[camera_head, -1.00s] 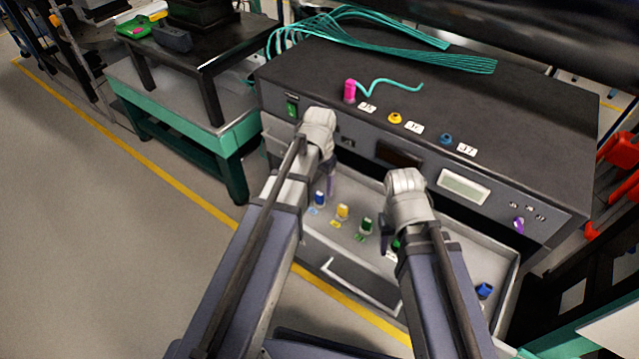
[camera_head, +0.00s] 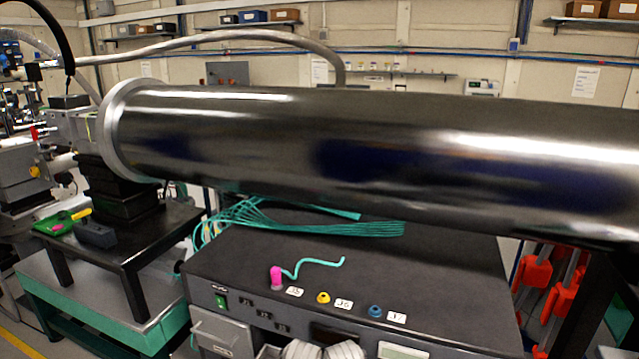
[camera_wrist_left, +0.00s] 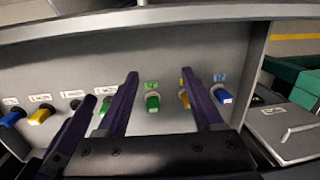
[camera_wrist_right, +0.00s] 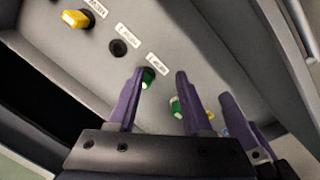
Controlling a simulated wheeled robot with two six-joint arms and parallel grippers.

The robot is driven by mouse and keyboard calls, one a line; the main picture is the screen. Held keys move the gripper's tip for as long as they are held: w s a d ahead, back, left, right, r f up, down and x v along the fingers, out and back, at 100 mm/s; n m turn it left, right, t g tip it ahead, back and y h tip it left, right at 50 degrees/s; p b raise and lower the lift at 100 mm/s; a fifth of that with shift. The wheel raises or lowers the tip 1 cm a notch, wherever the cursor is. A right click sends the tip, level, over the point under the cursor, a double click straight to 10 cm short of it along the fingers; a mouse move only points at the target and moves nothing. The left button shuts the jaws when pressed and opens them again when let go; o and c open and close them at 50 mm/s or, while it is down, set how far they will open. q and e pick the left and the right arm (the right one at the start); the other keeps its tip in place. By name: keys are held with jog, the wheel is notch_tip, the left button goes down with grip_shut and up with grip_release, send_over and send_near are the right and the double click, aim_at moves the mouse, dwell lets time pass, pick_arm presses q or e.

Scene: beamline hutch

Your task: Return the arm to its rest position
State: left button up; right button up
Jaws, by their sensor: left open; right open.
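In the head view only the pale wrists of my two arms show at the bottom edge, and the gripper fingers are out of that picture. In the left wrist view my left gripper (camera_wrist_left: 160,73) is open, with purple fingers spread over a grey tray with plugs. A green plug (camera_wrist_left: 152,103) shows between these fingers, not clasped. In the right wrist view my right gripper (camera_wrist_right: 156,72) is open above the same kind of panel. A green plug (camera_wrist_right: 148,77) is seen beside its left fingertip. A third purple finger shows at the side of each wrist view.
The black instrument box (camera_head: 420,270) bears a pink plug (camera_head: 276,277) with a teal cable, a yellow socket (camera_head: 323,297) and a blue socket (camera_head: 375,311). A large dark metal pipe (camera_head: 400,160) crosses above it. A black stand (camera_head: 125,245) is at left.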

pick_arm(q)
notch_tip(320, 180, up, 16)
jog(key=p, duration=1.6)
pick_arm(e)
notch_tip(320, 180, up, 16)
pick_arm(q)
jog(key=shift+s+d+f, duration=0.1)
jog(key=shift+f, duration=0.05)
pick_arm(e)
jog(key=shift+f, duration=0.15)
